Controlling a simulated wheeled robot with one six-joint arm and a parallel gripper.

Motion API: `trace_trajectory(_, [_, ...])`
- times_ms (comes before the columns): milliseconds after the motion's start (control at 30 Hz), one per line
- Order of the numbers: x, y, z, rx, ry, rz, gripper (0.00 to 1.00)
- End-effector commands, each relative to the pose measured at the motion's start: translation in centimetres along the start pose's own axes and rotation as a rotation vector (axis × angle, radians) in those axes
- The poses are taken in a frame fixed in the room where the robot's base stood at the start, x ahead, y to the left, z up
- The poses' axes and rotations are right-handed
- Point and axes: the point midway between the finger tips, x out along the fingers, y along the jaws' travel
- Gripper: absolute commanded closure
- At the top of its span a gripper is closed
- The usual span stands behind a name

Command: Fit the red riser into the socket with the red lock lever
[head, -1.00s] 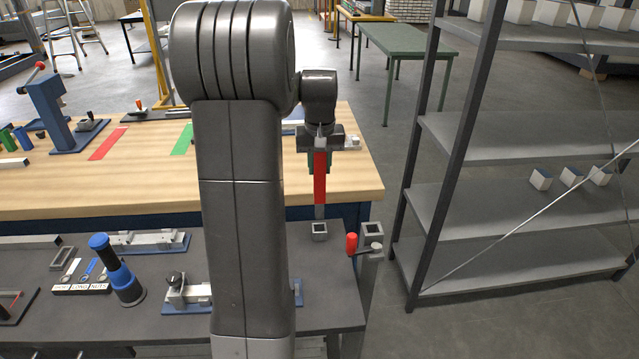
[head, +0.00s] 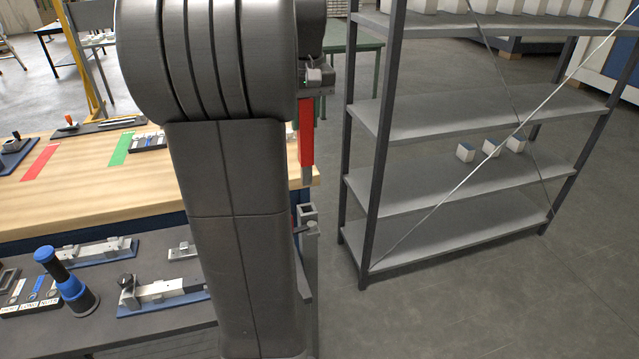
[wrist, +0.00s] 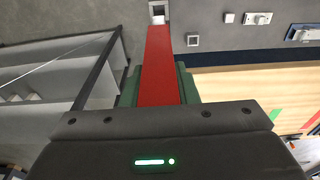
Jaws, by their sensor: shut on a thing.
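My gripper (head: 315,88) is shut on the red riser (head: 306,132), which hangs upright with its grey lower end down. In the head view that end is just above the open square socket (head: 307,212) on the post at the bench's right end, apart from it in the picture. My arm hides most of the lock lever there; only a sliver of red shows beside the post. In the wrist view the red riser (wrist: 160,72) points away from the jaws, its far end lined up with a square opening (wrist: 157,9). Depth between them is unclear.
A grey shelf rack (head: 455,190) with small boxes stands to the right. The wooden bench (head: 90,185) and a dark bench with blue-based fixtures (head: 165,295) lie left. Another square socket (wrist: 192,40) shows in the wrist view. Floor between post and rack is clear.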

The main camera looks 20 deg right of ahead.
Motion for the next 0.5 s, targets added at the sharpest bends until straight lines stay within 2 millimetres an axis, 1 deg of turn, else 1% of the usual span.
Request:
trace_trajectory(33, [1.0,0.0,0.2,0.000,-0.003,-0.001,1.00])
trace_trajectory(100, [2.1,0.0,0.3,0.000,-0.003,0.000,1.00])
trace_trajectory(267, [3.7,0.1,0.4,0.001,-0.001,0.000,1.00])
trace_trajectory(500, [6.8,0.1,0.8,0.001,-0.001,0.000,1.00])
